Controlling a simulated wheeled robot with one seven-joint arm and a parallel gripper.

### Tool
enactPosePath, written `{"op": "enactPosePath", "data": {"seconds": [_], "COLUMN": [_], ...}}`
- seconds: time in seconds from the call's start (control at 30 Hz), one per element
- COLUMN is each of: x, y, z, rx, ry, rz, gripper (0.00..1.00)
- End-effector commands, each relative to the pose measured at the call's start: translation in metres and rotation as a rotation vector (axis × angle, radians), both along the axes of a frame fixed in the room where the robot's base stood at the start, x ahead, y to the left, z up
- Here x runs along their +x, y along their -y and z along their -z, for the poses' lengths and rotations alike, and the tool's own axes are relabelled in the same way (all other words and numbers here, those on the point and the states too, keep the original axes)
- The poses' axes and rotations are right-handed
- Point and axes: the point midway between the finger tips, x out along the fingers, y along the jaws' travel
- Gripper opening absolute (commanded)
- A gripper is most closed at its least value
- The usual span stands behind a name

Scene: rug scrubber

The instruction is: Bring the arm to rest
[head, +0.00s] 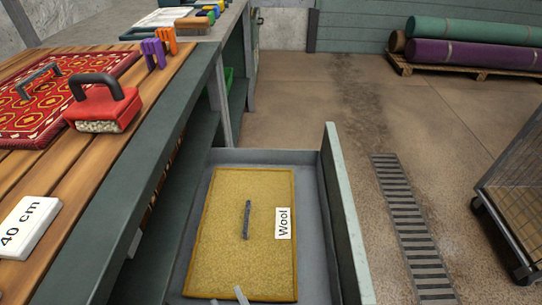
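Small light-grey pieces (240,295) show at the bottom edge of the head view, over the near end of an open drawer. They may be the tips of my gripper, but too little shows to tell whether it is open or shut. The rest of my arm is out of view. Just beyond them, a yellow-brown panel (225,265) with a dark handle and a "Wool" label lies in the drawer (310,220). I see nothing held.
The wooden bench (110,165) on the left bears a red patterned rug (32,115), a red brush (103,108), purple and orange clips and a "40 cm" block (28,227). A wheeled cage cart (515,200) stands right. Rolled rugs (470,55) lie behind. Floor between is clear.

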Motion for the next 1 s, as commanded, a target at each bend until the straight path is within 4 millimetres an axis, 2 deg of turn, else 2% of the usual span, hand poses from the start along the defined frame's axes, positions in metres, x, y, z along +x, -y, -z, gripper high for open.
{"op": "enactPosePath", "data": {"seconds": [0.03, 0.17, 0.27, 0.6, 0.8, 1.0], "x": [-0.007, -0.028, -0.045, -0.108, -0.141, -0.174], "y": [0.015, 0.054, 0.089, 0.207, 0.25, 0.276], "z": [-0.001, -0.014, -0.029, -0.084, -0.093, -0.082], "rx": [0.005, 0.033, 0.059, 0.11, 0.12, 0.091], "ry": [0.012, 0.07, 0.115, 0.204, 0.16, 0.071], "rz": [-0.019, -0.052, -0.035, 0.204, 0.36, 0.485], "gripper": [0.36, 0.36, 0.36, 0.36, 0.36, 0.36]}}
